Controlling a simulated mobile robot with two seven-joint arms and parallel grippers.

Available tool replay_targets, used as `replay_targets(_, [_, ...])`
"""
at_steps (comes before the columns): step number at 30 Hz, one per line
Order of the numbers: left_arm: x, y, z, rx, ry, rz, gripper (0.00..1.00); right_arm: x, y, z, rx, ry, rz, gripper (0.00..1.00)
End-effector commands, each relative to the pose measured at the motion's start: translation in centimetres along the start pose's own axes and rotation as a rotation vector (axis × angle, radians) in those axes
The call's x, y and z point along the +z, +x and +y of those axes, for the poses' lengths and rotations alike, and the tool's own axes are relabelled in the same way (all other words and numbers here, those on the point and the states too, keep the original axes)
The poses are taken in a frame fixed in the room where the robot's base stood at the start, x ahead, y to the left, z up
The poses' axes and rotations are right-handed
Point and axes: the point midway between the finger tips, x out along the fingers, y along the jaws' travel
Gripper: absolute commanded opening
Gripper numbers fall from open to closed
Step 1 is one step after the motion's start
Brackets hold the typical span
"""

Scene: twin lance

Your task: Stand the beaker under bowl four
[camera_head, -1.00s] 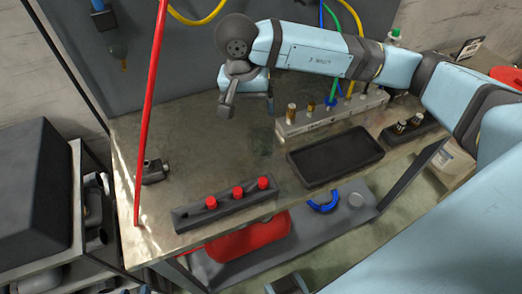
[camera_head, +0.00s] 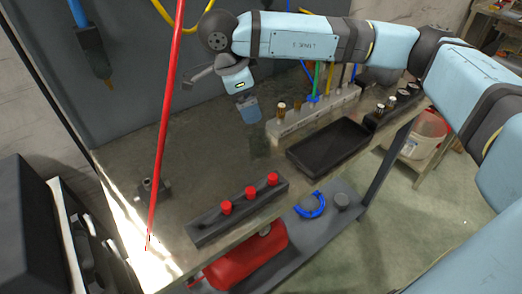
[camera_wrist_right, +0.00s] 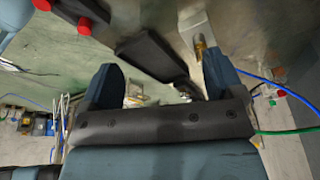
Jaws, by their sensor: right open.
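My right arm comes in from the right in the head view. Its gripper (camera_head: 249,111) points down above the bench, just left of a pale block with brass-coloured fittings. In the right wrist view the two dark blue fingers of the gripper (camera_wrist_right: 162,80) are wide apart with nothing held between them. I cannot make out a beaker or a numbered bowl in either view. My left gripper is not in view.
The pale fitting block (camera_head: 312,115) and an empty black tray (camera_head: 328,147) stand right of my gripper. A dark block (camera_head: 237,210) with red knobs lies at the front edge. A thin red pole (camera_head: 165,125) rises at left. The bench (camera_head: 205,150) is clear between.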

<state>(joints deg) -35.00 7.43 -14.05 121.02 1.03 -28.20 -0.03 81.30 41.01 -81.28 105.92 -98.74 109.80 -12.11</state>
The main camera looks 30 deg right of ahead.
Motion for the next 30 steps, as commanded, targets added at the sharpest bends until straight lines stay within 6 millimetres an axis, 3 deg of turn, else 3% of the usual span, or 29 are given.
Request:
replay_targets(12, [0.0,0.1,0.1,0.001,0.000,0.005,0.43,0.0,7.2,0.0,0.003,0.004,0.002,0.87])
replay_targets(22, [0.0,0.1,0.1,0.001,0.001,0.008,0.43,0.1,9.4,0.1,0.002,0.003,0.002,0.87])
replay_targets(30, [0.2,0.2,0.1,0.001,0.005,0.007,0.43,0.2,13.3,0.2,0.003,0.004,0.002,0.87])
